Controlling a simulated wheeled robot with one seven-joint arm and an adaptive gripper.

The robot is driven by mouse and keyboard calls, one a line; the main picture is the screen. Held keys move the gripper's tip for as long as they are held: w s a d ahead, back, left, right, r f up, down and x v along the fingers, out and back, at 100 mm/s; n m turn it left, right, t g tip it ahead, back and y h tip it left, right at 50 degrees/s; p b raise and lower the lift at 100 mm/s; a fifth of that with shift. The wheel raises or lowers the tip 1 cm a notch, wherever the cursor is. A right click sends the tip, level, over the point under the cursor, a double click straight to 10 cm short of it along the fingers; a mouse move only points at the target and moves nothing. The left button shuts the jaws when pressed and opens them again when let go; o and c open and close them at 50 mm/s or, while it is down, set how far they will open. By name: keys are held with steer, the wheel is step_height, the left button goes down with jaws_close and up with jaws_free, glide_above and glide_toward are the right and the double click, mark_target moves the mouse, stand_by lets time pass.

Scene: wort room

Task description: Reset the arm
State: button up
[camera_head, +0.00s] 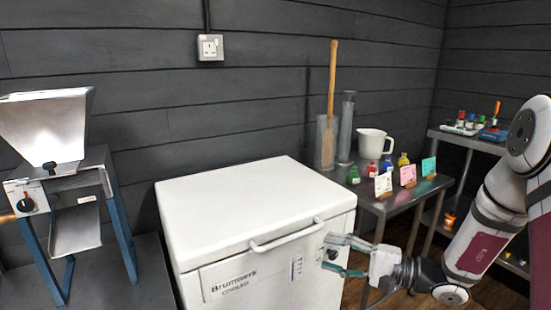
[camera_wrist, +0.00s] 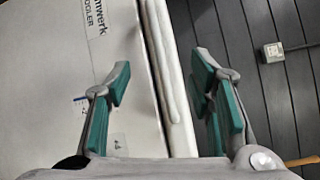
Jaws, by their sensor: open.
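My gripper (camera_head: 345,256) is at the front right corner of a white cooler, with my arm reaching in from the right. In the wrist view my gripper (camera_wrist: 165,90) is open, its two teal-padded fingers wide apart with nothing held between them. The white cooler (camera_head: 250,205) has its lid down and a white bar handle (camera_head: 287,235) along the lid's front edge. In the wrist view the cooler's front face (camera_wrist: 45,90) and lid edge lie beyond the fingers. I cannot tell whether a finger touches the cooler.
A grain mill (camera_head: 50,125) on a blue-legged stand is at the left. Right of the cooler, a metal table (camera_head: 400,198) carries a white jug (camera_head: 374,143), small colored bottles and cards. A shelf (camera_head: 470,141) with small items stands behind my arm. A wall socket (camera_head: 210,47) is above the cooler.

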steer(key=s+a+r+n+g+h, duration=0.1)
steer(key=s+a+r+n+g, duration=0.2)
steer(key=s, duration=0.4)
steer(key=s+a+r+n+g+h, duration=0.2)
steer(key=s+r+g, duration=0.2)
steer(key=s, duration=0.2)
steer(key=s+a+r+n+g+h, duration=0.1)
steer(key=s+a+r+n+g, duration=0.2)
steer(key=s, duration=0.4)
steer(key=s+d+r+t+h, duration=0.1)
steer(key=s+d+h, duration=0.5)
steer(key=s, duration=0.2)
steer(key=s+d+r+t+h, duration=0.1)
steer(key=s+d+t+h, duration=0.1)
steer(key=s+d+h, duration=0.55)
step_height(320, 180, up, 25)
steer(key=s+t+y+p, duration=0.1)
steer(key=t+p, duration=0.2)
steer(key=p, duration=2.1)
steer(key=shift+s+a+r+y, duration=0.15)
steer(key=shift+a+y, duration=0.05)
steer(key=shift+y, duration=0.15)
